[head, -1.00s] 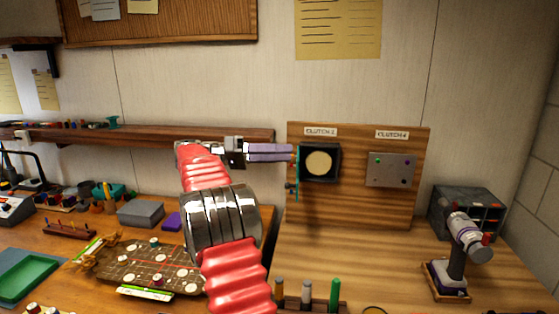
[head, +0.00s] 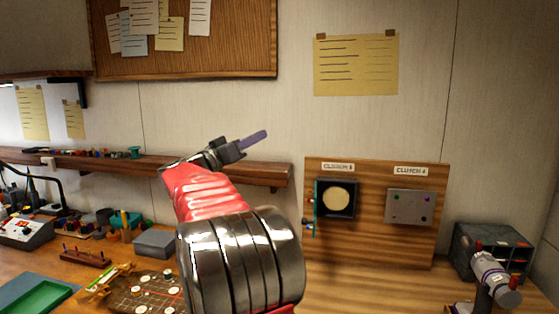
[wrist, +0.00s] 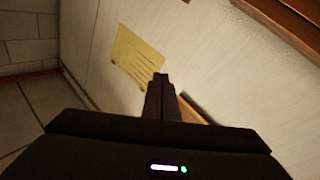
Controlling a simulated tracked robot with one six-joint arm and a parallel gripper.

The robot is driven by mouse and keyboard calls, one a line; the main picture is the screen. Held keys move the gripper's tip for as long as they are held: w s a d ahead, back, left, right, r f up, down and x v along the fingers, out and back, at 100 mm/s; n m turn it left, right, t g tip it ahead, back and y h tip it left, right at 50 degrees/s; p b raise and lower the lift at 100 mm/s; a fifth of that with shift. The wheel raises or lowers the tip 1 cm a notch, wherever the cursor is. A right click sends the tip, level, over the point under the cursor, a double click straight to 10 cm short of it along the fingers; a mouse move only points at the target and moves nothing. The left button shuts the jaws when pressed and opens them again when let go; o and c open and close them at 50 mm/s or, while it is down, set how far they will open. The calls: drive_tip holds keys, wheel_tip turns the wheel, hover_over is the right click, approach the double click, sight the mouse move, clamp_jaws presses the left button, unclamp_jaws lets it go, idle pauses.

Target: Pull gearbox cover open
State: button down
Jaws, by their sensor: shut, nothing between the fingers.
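A wooden panel (head: 376,248) carries two units, under labels that appear to read "CLUTCH". The left unit is a dark square housing (head: 352,184), open at the front, with a cream disc (head: 336,199) inside. A thin teal cover (head: 316,205) stands edge-on at its left side, swung out. The right unit has a flat grey cover (head: 410,207) lying closed against the panel. My gripper (head: 260,135) is shut and empty, up and left of the panel, clear of both units. Its fingers also show in the wrist view (wrist: 160,80), pointing towards the wall.
A wooden shelf (head: 262,172) runs along the wall behind my arm. A grey cabinet (head: 490,250) and a small white-and-dark device (head: 494,278) stand at the lower right. Trays and parts crowd the left bench.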

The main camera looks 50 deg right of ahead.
drive_tip(key=w+a+r+n+t+y, duration=0.2)
drive_tip(key=w+a+n+t, duration=0.2)
drive_tip(key=a+t, duration=0.3)
drive_tip(key=w+a+r+n+t+y, duration=0.2)
drive_tip(key=w+a+n+t, duration=0.25)
drive_tip(key=a+t, duration=0.25)
drive_tip(key=a+f+n+t+y, duration=0.2)
drive_tip(key=a+f+n+y, duration=0.15)
drive_tip(key=a+y, duration=0.4)
drive_tip(key=a+f+n+t+y, duration=0.2)
drive_tip(key=a+f+y, duration=0.2)
drive_tip(key=a, duration=0.7)
drive_tip(key=s+a+f+n+g+y, duration=0.2)
drive_tip(key=s+a+f+g+y, duration=0.35)
drive_tip(key=s+a+f, duration=0.75)
drive_tip(key=s+a+f+m+g, duration=0.1)
drive_tip(key=s+f+g, duration=0.4)
drive_tip(key=s+f, duration=1)
drive_tip(key=s, duration=0.3)
drive_tip(key=shift+a+f, duration=0.35)
drive_tip(key=shift+f, duration=0.05)
